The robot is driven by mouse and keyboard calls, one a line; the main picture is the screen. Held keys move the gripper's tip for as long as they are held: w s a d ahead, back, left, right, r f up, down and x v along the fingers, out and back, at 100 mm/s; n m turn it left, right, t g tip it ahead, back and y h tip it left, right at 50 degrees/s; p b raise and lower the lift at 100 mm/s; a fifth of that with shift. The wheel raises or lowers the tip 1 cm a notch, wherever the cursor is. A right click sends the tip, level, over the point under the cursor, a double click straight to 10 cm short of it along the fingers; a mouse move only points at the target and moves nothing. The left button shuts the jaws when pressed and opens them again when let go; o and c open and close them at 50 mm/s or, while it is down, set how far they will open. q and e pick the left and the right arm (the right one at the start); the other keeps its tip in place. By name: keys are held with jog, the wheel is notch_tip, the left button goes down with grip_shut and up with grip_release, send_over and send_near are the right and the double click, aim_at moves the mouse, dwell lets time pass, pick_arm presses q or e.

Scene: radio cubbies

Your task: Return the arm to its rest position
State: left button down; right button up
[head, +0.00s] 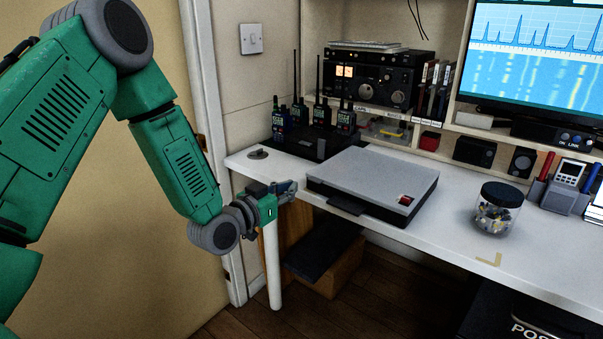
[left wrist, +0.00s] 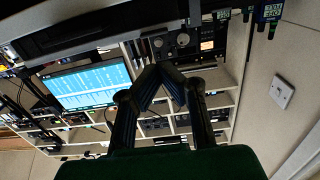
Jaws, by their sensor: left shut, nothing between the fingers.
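My left arm, green with dark grey joints, comes in from the left in the head view. Its gripper (head: 286,188) is at the left front corner of the white desk (head: 460,232), close to the edge. In the left wrist view the two fingers (left wrist: 158,72) meet at their tips, with nothing between them. The gripper is shut and empty. My right gripper is in neither view.
A grey flat box (head: 372,178) with a red switch lies on the desk right of the gripper. Several handheld radios (head: 345,120) stand behind. A jar (head: 497,210) stands farther right. A wall and door frame (head: 207,110) are on the left.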

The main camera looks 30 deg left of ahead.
pick_arm(q)
jog(key=s+d+f+g+p, duration=0.2)
jog(key=s+d+f+g, duration=0.2)
jog(key=s+f, duration=0.25)
jog(key=s+d+f+g+p, duration=0.2)
jog(key=s+d+f+g, duration=0.2)
jog(key=s+f, duration=0.3)
jog(key=s+d+f+g+p, duration=0.1)
jog(key=s+f+g, duration=0.3)
jog(key=s, duration=0.7)
jog(key=s+d+f+g+y+p, duration=0.1)
jog(key=s+f+g, duration=0.3)
jog(key=s, duration=0.7)
jog(key=shift+s+n+g+y+p, duration=0.15)
jog(key=shift+n+g+y+p, duration=0.15)
jog(key=shift+g+p, duration=0.15)
